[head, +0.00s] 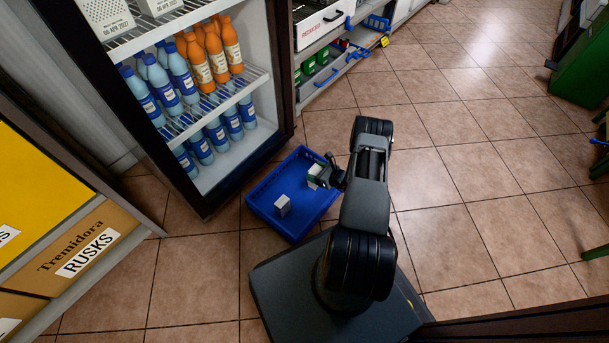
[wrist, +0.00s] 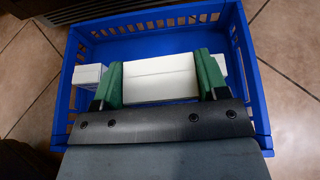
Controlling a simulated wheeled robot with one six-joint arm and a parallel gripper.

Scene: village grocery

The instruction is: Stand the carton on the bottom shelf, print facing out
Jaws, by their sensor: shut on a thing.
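My gripper (head: 321,177) reaches down over the blue crate and is shut on a white carton (head: 313,173). In the wrist view the held carton (wrist: 161,78) sits between the green fingers (wrist: 160,82); the side facing the camera is plain white with a seam, and no print shows. I cannot tell whether it touches the crate floor. A second white carton (head: 282,205) stands in the crate and shows at the left in the wrist view (wrist: 88,76). The cooler's bottom shelf (head: 209,178) holds blue-labelled bottles, with some bare floor at its front.
The blue crate (head: 262,212) stands on the tiles beside the open cooler. The cooler's middle shelf (head: 228,96) holds blue and orange bottles; cartons printed with dates (head: 104,16) stand above. A rusks box (head: 85,250) is at left.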

